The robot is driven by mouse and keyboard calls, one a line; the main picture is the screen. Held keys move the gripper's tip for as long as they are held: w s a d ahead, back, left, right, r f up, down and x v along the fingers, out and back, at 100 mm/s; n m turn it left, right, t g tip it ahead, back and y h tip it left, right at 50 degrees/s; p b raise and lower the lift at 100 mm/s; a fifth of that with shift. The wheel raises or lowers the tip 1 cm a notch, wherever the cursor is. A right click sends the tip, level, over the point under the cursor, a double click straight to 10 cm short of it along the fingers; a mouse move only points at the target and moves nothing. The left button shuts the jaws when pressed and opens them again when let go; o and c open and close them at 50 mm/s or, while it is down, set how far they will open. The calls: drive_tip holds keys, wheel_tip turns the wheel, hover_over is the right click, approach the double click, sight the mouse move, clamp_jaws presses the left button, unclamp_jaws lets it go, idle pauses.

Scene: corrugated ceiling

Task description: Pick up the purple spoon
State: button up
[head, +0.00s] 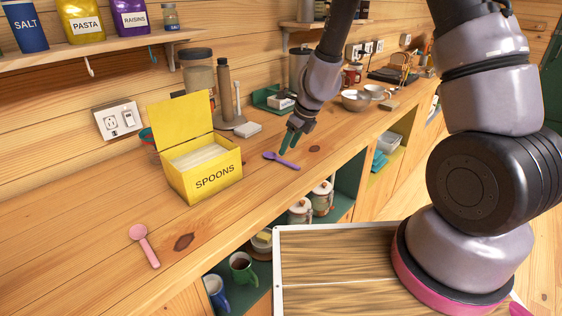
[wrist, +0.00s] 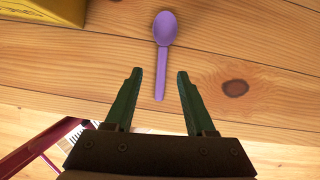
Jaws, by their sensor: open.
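The purple spoon (head: 281,160) lies flat on the wooden counter in the head view, to the right of the yellow spoons box (head: 205,168). In the wrist view the purple spoon (wrist: 164,42) has its bowl at the top and its handle pointing down between my fingers. My gripper (head: 288,143) is just above and behind the spoon in the head view. In the wrist view my gripper (wrist: 158,85) is open, with one green finger on each side of the handle's line. The fingers appear apart from the spoon.
A pink spoon (head: 144,245) lies on the counter at the left front. A grey-brown bottle (head: 224,92) and jars stand behind the box. The counter around the purple spoon is clear.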

sight(281, 160)
drive_tip(key=shift+w+x, duration=0.15)
drive_tip(key=shift+x, duration=1.25)
drive_tip(key=shift+w+x, duration=0.2)
drive_tip(key=shift+x, duration=1.2)
drive_tip(key=shift+a, duration=0.1)
clamp_jaws()
